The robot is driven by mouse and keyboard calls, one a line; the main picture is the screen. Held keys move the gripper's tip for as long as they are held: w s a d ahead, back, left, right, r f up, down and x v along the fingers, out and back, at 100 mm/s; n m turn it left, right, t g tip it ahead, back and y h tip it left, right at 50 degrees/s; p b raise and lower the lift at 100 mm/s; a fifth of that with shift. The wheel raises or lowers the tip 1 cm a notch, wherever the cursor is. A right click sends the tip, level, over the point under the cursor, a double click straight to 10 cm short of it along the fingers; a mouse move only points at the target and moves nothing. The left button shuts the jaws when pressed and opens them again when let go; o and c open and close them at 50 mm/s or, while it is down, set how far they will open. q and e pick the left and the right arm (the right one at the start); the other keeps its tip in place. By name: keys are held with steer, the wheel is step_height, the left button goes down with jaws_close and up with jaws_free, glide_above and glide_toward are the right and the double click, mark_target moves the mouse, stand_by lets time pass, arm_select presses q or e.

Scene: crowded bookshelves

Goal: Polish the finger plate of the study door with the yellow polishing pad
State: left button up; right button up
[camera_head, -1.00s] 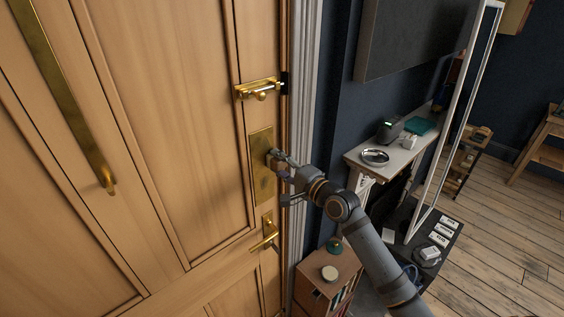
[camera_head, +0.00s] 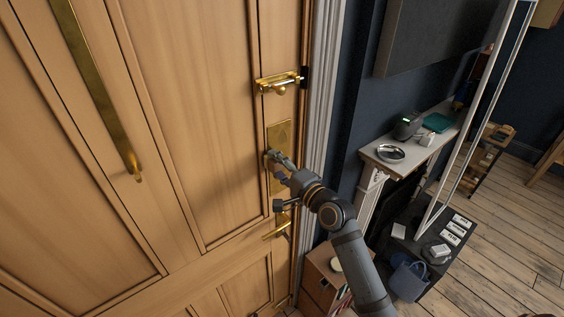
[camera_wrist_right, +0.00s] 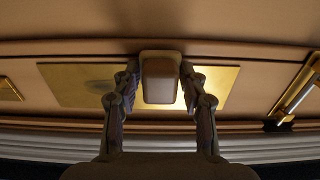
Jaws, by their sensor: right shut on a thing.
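The brass finger plate (camera_head: 280,135) is a tall plate on the wooden study door, between a bolt and a lever handle. In the right wrist view the plate (camera_wrist_right: 218,85) lies sideways, bright to the right of the pad and with a darker, dull patch to the left. My right gripper (camera_head: 274,163) is at the plate's middle to lower part and hides some of it. It is shut on the polishing pad (camera_wrist_right: 160,80), a block that looks tan-brown in this light. The pad faces the plate; I cannot tell whether they touch. My left gripper is not in view.
A brass bolt (camera_head: 279,83) sits above the plate and a lever handle (camera_head: 276,232) below it. A long pull handle (camera_head: 105,100) stands out on the left. White door trim (camera_head: 322,120) is close on the right, with a shelf (camera_head: 380,160) beyond.

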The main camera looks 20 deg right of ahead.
mark_target(270, 146)
steer(key=shift+d+r, duration=0.1)
steer(key=shift+r, duration=0.95)
steer(key=shift+w+d, duration=0.2)
steer(key=shift+d, duration=0.35)
steer(key=shift+w+d, duration=0.2)
steer(key=shift+d, duration=0.35)
steer(key=shift+w+d+f, duration=0.1)
steer(key=shift+w+d, duration=0.15)
steer(key=shift+d, duration=0.4)
steer(key=shift+w+d, duration=0.2)
steer(key=shift+d, duration=0.3)
steer(key=shift+w+d, duration=0.15)
steer(key=shift+d, duration=0.3)
steer(key=shift+w+d, duration=0.25)
steer(key=shift+d, duration=0.4)
steer(key=shift+r, duration=1.2)
steer(key=shift+s+a, duration=0.25)
steer(key=shift+a, duration=0.35)
steer(key=shift+s+a, duration=0.2)
steer(key=shift+a, duration=0.45)
steer(key=shift+s+a, duration=0.25)
steer(key=shift+a, duration=0.35)
steer(key=shift+s+a+f, duration=0.1)
steer(key=shift+s+a, duration=0.2)
steer(key=shift+a, duration=0.6)
steer(key=shift+s+a, duration=0.25)
steer(key=shift+a, duration=0.45)
steer(key=shift+s+d, duration=0.1)
